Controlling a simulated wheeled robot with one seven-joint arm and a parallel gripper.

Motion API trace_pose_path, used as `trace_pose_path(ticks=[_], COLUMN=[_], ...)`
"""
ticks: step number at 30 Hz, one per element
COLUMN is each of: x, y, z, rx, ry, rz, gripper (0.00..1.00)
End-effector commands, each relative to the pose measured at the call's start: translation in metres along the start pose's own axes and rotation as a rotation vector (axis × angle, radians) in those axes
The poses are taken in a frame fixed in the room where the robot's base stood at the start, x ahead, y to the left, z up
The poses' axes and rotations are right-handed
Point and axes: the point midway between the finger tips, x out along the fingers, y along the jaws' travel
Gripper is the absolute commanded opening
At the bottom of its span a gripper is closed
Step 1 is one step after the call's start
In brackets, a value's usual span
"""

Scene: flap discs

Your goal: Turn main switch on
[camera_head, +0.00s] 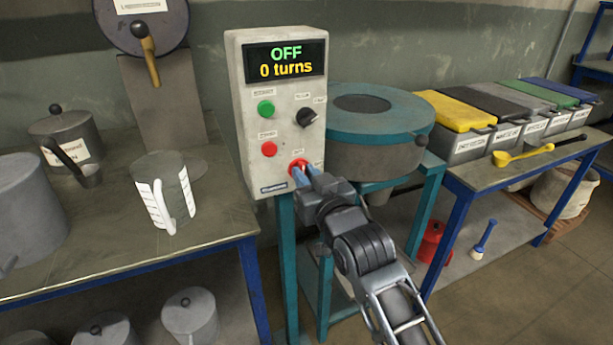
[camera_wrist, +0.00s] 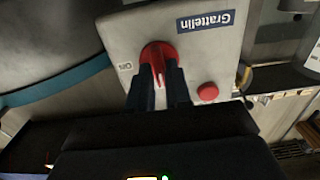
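The main switch is a red rotary knob with a raised handle on the lower front of the grey control box (camera_head: 235,120). It shows in the wrist view (camera_wrist: 158,54), beside a small "ON" mark. My gripper (camera_head: 305,172) is at this knob, and its two fingers (camera_wrist: 160,85) lie on either side of the red handle, close against it. The fingers partly hide the knob. The display (camera_head: 286,60) on the box reads "OFF" and "0 turns".
The box also has a green button (camera_head: 266,109), a red button (camera_head: 269,149) and a black dial (camera_head: 307,117). A teal round machine (camera_head: 375,125) stands just right. A bench with a white-handled jug (camera_head: 165,190) is left; several lidded bins (camera_head: 470,146) are right.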

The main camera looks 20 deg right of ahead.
Motion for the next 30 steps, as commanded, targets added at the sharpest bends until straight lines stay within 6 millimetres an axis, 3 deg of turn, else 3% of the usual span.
trace_pose_path(ticks=[6, 20, 30], x=[-0.0002, -0.0002, -0.0002], y=[0.0001, 0.0003, 0.0011], z=[0.0001, -0.0003, -0.0006], rx=[0.000, 0.039, 0.261], ry=[0.000, 0.000, -0.001], rz=[0.000, 0.000, 0.000], gripper=[0.00, 0.00, 0.00])
